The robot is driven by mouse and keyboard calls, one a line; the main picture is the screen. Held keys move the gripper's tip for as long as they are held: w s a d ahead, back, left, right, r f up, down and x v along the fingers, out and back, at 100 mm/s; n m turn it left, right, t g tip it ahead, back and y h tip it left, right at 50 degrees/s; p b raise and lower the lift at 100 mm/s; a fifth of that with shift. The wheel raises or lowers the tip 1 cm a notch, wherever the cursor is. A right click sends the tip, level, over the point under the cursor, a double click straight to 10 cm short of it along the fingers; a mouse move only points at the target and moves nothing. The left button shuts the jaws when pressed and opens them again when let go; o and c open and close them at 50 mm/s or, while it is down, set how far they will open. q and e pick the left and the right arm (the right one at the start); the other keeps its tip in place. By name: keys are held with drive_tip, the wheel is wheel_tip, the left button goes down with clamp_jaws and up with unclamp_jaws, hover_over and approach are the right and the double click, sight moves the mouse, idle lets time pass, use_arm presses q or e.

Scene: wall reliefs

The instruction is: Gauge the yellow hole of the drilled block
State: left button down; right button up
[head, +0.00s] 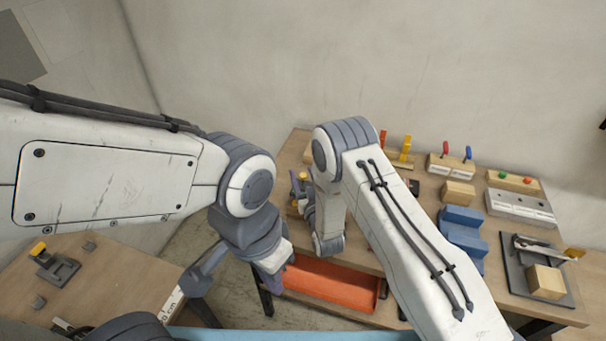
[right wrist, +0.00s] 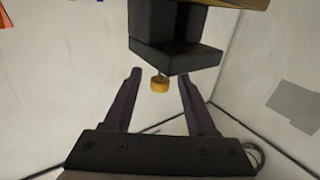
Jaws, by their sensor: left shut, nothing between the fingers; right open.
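My left gripper (head: 271,284) is shut and empty, hanging low over the gap between the two tables. My right gripper (head: 307,205) is at the left end of the far table, partly hidden by its own arm. In the right wrist view its two fingers (right wrist: 160,98) stand open. A dark clamp-like piece (right wrist: 176,58) with a yellow knob (right wrist: 160,84) shows beyond and between them, not gripped. The yellow knob also shows in the head view (head: 303,175). I cannot make out a yellow hole or tell which block is the drilled one.
The far table holds a wooden block with red and blue pegs (head: 450,166), a plain wooden block (head: 458,193), blue stepped blocks (head: 462,237), and a grey block (head: 520,207). An orange tray (head: 325,287) is below its front. The near-left table (head: 110,285) carries a small yellow-knobbed clamp (head: 57,264).

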clamp_jaws()
idle(1.4)
